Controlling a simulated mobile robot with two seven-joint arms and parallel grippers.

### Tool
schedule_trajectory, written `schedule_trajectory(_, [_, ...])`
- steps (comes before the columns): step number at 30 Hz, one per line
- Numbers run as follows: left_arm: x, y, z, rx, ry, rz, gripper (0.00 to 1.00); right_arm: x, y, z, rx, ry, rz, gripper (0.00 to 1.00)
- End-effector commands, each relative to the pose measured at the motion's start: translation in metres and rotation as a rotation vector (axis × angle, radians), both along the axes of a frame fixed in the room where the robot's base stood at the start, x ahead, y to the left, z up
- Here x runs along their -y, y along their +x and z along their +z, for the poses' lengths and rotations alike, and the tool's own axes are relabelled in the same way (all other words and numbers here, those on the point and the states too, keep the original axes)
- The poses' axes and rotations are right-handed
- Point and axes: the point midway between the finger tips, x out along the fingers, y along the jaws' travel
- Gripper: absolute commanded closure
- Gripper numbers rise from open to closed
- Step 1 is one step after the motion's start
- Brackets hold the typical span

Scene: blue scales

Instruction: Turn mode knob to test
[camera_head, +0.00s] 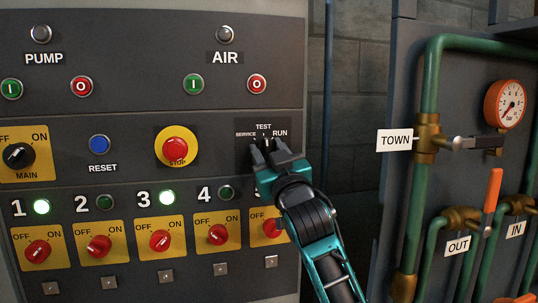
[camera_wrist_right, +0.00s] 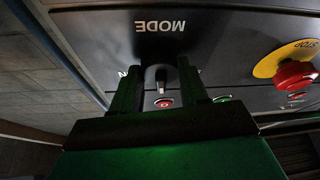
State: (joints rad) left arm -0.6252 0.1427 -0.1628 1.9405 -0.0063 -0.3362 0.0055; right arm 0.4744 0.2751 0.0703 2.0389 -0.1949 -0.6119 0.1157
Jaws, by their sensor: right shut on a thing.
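The mode knob (camera_wrist_right: 158,75) is a small dark knob with a light mark. It sits on the dark panel between the labels SERVICE, TEST (camera_head: 263,127) and RUN (camera_head: 280,133). My right gripper (camera_head: 266,147) reaches it from the lower right, its fingers around the knob and shut on it. In the right wrist view the two fingers (camera_wrist_right: 157,82) stand either side of the knob, and the MODE label (camera_wrist_right: 160,26) appears upside down. In the head view the fingers hide most of the knob, so I cannot tell surely which label it points to. My left gripper is not in view.
A red stop button (camera_head: 175,149) on a yellow disc is left of the knob. Several red switches line the lower panel. Right of the panel, green pipes with a TOWN sign (camera_head: 395,140) and an orange-handled valve (camera_head: 493,190) stand near my arm.

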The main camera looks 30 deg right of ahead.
Motion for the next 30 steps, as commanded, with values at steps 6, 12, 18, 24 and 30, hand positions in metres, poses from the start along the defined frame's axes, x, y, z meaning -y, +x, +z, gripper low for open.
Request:
schedule_trajectory(6, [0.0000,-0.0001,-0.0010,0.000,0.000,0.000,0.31,-0.0006,0.0004,-0.0008,0.022,0.074,0.000,0.87])
schedule_trajectory(12, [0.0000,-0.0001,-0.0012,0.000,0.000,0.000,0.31,-0.0007,0.0005,-0.0008,0.029,0.096,0.000,0.87])
schedule_trajectory(18, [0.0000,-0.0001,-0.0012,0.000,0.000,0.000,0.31,-0.0007,0.0005,-0.0008,0.030,0.098,0.001,0.87])
schedule_trajectory(24, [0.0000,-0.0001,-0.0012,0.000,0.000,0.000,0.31,-0.0007,0.0005,-0.0008,0.029,0.097,0.000,0.52])
schedule_trajectory(30, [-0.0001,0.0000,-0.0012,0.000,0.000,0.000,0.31,-0.0006,0.0004,-0.0005,0.030,0.097,0.001,0.33])
